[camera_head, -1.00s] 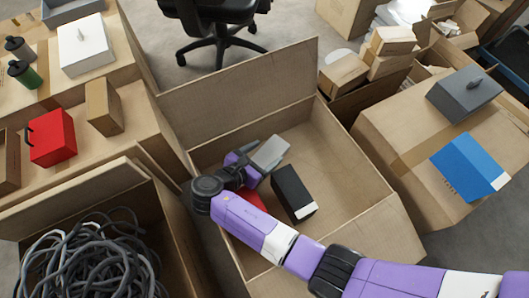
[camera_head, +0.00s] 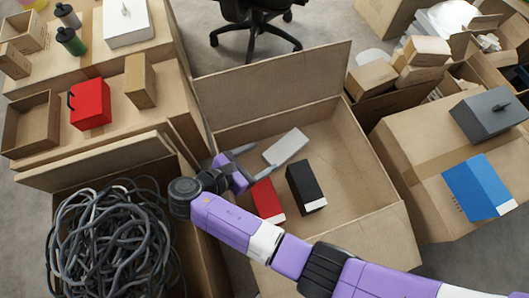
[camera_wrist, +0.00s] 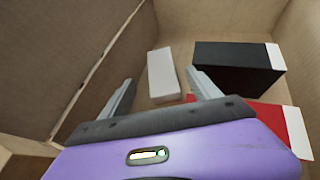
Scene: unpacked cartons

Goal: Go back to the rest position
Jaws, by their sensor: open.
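My gripper (camera_head: 243,163) is open and empty above the left side of the open carton (camera_head: 365,225) in the head view. A grey-white box (camera_head: 286,146), a black box (camera_head: 304,188) and a red box (camera_head: 267,198) lie inside that carton. In the wrist view, my gripper's two fingers (camera_wrist: 162,92) stand wide apart. The white box (camera_wrist: 162,75) shows beyond and between them, the black box (camera_wrist: 232,67) to their right. The red box (camera_wrist: 275,120) is partly hidden behind my gripper's body.
A carton of dark cables (camera_head: 110,245) stands at the left. Behind it, a carton carries a red box (camera_head: 90,104), a tan box (camera_head: 141,80) and bottles. At the right, a closed carton (camera_head: 405,140) carries a blue box (camera_head: 478,187) and a grey box (camera_head: 488,113). An office chair (camera_head: 255,25) stands behind.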

